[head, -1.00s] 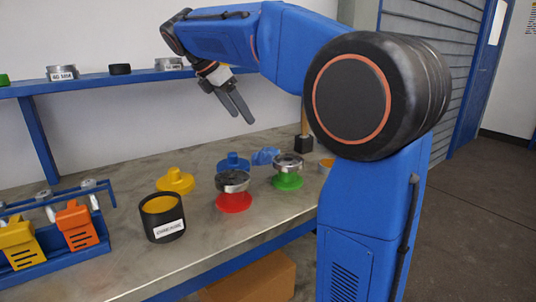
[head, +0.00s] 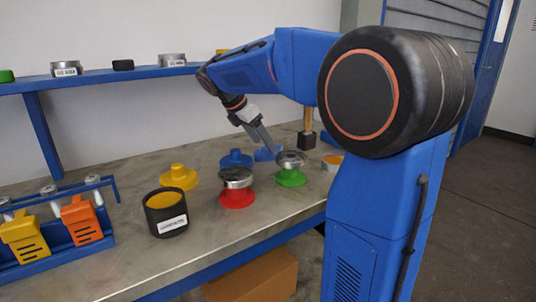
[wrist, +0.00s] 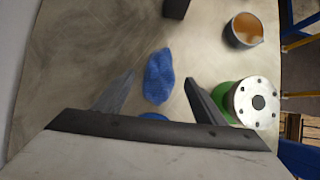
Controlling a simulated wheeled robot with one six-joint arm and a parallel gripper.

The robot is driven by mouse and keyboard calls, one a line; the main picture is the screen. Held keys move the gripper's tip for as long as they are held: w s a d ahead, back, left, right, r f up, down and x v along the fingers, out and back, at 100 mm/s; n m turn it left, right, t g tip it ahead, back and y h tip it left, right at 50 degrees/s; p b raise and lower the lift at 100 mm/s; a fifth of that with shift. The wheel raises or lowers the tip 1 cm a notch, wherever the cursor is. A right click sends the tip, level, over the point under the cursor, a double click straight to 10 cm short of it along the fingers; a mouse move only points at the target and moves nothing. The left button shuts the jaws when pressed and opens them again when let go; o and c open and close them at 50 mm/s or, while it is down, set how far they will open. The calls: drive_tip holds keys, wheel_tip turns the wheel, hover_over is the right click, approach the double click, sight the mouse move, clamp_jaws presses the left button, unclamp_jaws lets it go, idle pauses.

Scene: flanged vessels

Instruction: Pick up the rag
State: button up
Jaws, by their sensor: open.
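The rag (wrist: 159,76) is a crumpled blue cloth lying on the metal bench. In the wrist view it lies ahead of and between my two open fingers. In the head view the rag (head: 266,154) shows partly, behind my gripper's fingers. My gripper (head: 272,147) points down at the bench and is open and empty. In the wrist view my gripper (wrist: 158,82) has one finger on each side of the rag, apart from it. I cannot tell the exact height left above the cloth.
A green vessel with a metal flange (head: 290,168) stands close by the rag; it also shows by the right finger in the wrist view (wrist: 256,103). A blue flanged piece (head: 236,159), a red vessel (head: 237,189), a dark block (head: 306,140) and a bowl (wrist: 243,30) are near.

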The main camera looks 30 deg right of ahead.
sight(265, 149)
drive_tip(key=shift+x, duration=1.5)
drive_tip(key=shift+a+f, duration=0.1)
drive_tip(key=c, duration=1.1)
drive_tip(key=shift+c, duration=0.2)
wheel_tip(265, 149, up, 28)
